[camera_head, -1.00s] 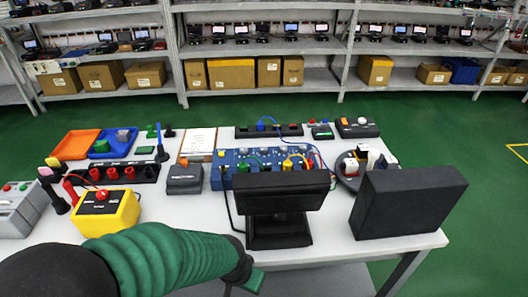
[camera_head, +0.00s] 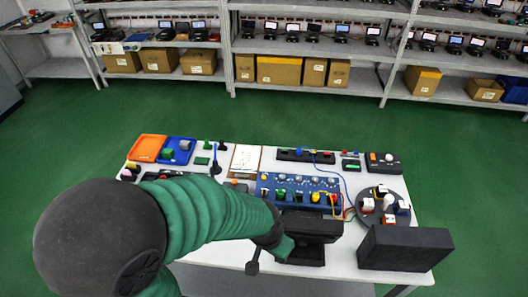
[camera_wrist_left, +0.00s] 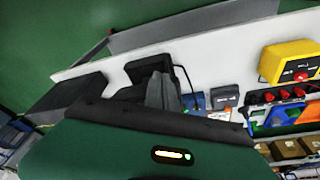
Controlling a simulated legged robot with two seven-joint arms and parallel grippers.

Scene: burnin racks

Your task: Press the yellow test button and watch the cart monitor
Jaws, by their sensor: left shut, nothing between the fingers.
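A black monitor (camera_head: 310,226) stands on its base at the front of the white table, its dark side facing me. Its screen content is not visible. My left gripper (camera_head: 288,246) is green, shut and empty, in front of or beside the monitor's base; contact cannot be told. In the left wrist view its grey fingers (camera_wrist_left: 164,91) overlap the dark monitor stand (camera_wrist_left: 150,66). A yellow box with a red button (camera_wrist_left: 289,61) sits apart from the gripper; my arm hides it in the head view. A small yellow knob (camera_head: 264,177) is on the blue board (camera_head: 297,182). My right gripper is not in view.
A large black box (camera_head: 404,248) stands at the right front. A round dark tray (camera_head: 383,221) holds small parts. Orange (camera_head: 147,148) and blue (camera_head: 171,158) trays lie at the back left. Shelves with devices and cartons stand behind the green floor.

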